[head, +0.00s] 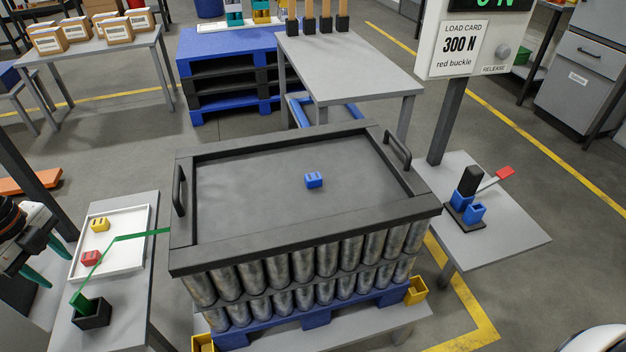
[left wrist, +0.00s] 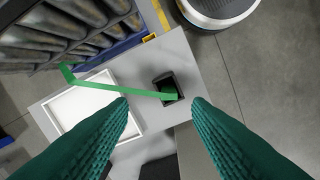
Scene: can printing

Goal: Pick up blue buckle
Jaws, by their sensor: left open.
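A small blue buckle (head: 314,180) lies on the dark recessed top (head: 240,190) of the can stack, near its middle. A yellow buckle (head: 100,225) and a red buckle (head: 90,258) lie in the white tray (head: 142,262) on the left side table. My left gripper (head: 48,260) is open and empty at the left edge of the head view, left of the white tray and far from the blue buckle. In the left wrist view its two teal fingers (left wrist: 160,103) are spread apart, with the tray (left wrist: 56,134) and table below. My right gripper does not show.
A green strap (head: 140,237) runs from the stack to a black box (head: 92,316) on the left table. A blue fixture with a red-tipped lever (head: 505,172) stands on the right table. A sign (head: 460,45) reads 300 N, red buckle. The stack's top has a raised rim and handles.

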